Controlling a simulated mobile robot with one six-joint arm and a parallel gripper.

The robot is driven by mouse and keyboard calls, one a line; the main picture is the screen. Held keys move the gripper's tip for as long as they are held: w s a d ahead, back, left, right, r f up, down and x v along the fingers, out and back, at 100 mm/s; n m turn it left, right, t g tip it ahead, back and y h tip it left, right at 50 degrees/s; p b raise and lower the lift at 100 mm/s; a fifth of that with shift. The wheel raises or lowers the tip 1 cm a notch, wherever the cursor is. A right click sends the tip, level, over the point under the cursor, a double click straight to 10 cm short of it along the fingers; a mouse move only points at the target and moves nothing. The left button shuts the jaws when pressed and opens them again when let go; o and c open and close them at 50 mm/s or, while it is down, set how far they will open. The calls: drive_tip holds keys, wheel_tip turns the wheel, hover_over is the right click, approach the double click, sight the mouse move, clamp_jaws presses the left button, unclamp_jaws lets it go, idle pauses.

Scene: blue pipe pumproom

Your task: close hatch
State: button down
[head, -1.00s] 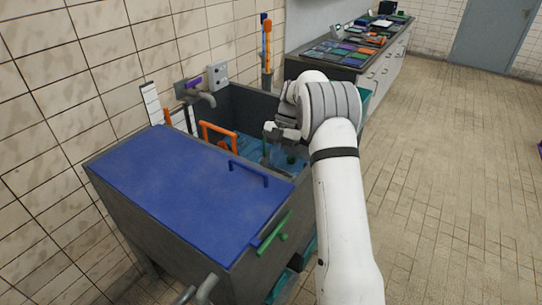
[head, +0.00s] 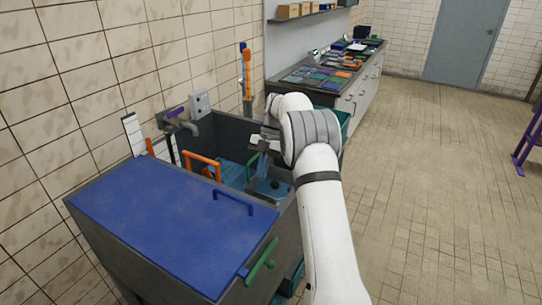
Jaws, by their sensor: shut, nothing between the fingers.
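The blue hatch (head: 165,222) is a flat panel lying over the near part of a dark grey trough (head: 222,128). A blue bar handle (head: 233,197) stands up near its far right corner. A green handle (head: 262,258) sits at its right front edge. The far part of the trough is uncovered. My arm hides part of the trough's right side.
An orange handle (head: 201,162) and blue items stand inside the open trough. A tap (head: 182,124) and a grey wall box (head: 200,103) are on the tiled wall behind. A counter with coloured items (head: 325,78) stands farther back.

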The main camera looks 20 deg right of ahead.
drive_tip(key=w+d+r, duration=0.1)
drive_tip(key=w+d, duration=0.3)
drive_tip(key=w, duration=0.1)
drive_tip(key=s+a+r+m+t+h, duration=0.3)
drive_tip(key=s+a+r+m+t, duration=0.1)
drive_tip(key=s+r+m, duration=1.1)
drive_tip(key=s+f+m+t, duration=0.1)
drive_tip(key=s+m, duration=0.3)
drive_tip(key=s, duration=0.4)
drive_tip(key=s+a+f+m+t, duration=0.1)
drive_tip(key=s+f+m, duration=0.2)
drive_tip(key=s, duration=0.6)
drive_tip(key=s+a+f+m+t+h, duration=0.1)
drive_tip(key=s+f+m, duration=0.1)
drive_tip(key=s+m, duration=0.3)
drive_tip(key=shift+s+f, duration=0.35)
drive_tip(key=shift+s, duration=1.6)
